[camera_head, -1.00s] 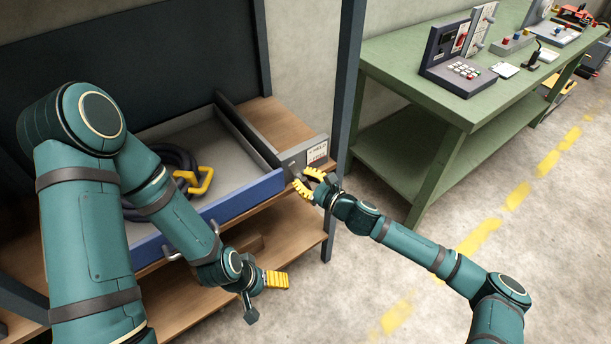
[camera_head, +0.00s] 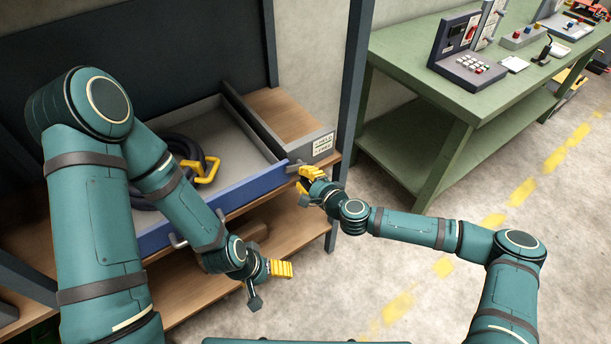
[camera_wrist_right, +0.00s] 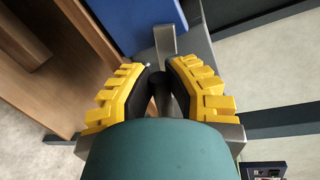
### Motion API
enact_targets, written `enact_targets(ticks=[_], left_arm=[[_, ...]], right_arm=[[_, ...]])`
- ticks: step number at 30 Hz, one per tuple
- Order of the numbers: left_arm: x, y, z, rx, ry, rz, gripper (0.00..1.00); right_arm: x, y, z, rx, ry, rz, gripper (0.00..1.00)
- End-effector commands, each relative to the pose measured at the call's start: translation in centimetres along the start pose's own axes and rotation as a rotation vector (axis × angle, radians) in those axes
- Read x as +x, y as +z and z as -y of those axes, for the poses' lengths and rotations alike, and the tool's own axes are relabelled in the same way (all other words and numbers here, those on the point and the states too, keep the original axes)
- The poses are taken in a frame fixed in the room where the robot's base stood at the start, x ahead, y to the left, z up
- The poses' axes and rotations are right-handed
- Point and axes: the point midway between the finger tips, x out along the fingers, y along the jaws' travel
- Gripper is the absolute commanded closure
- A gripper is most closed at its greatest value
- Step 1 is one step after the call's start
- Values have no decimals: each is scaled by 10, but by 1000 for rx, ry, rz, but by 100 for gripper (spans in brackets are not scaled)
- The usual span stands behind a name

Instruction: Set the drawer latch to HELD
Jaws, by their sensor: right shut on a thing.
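The drawer (camera_head: 240,193) has a blue front and stands pulled out of the rack. At its right end is the drawer latch, a grey metal lever (camera_head: 294,167) beside a grey block with a small white label (camera_head: 323,144); the lettering is too small to read surely. My right gripper (camera_head: 307,178) is shut on the latch lever's end. The right wrist view shows the metal strip (camera_wrist_right: 165,42) and a dark knob (camera_wrist_right: 160,82) between the yellow fingers. My left gripper (camera_head: 268,282) hangs in front of the drawer, apart from it; its opening is unclear.
A dark coiled cable with a yellow handle (camera_head: 204,169) lies in the drawer. A wooden shelf (camera_head: 215,275) is below. A dark rack post (camera_head: 352,80) stands close behind my right gripper. A green bench (camera_head: 440,95) with devices is at the right. The floor in front is clear.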

Motion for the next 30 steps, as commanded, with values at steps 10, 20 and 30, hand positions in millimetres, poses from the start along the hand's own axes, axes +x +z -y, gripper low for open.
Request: enact_targets(ticks=[10, 20, 30], left_arm=[[3, 0, 1, 0, 0, -2, 18], [4, -1, 1, 0, 0, -3, 18], [4, -1, 1, 0, 0, -2, 18]], right_arm=[[1, -1, -6, -240, 0, -47, 100], [2, -2, -8, -335, 0, -67, 100], [2, -2, -9, -346, 0, -70, 100]])
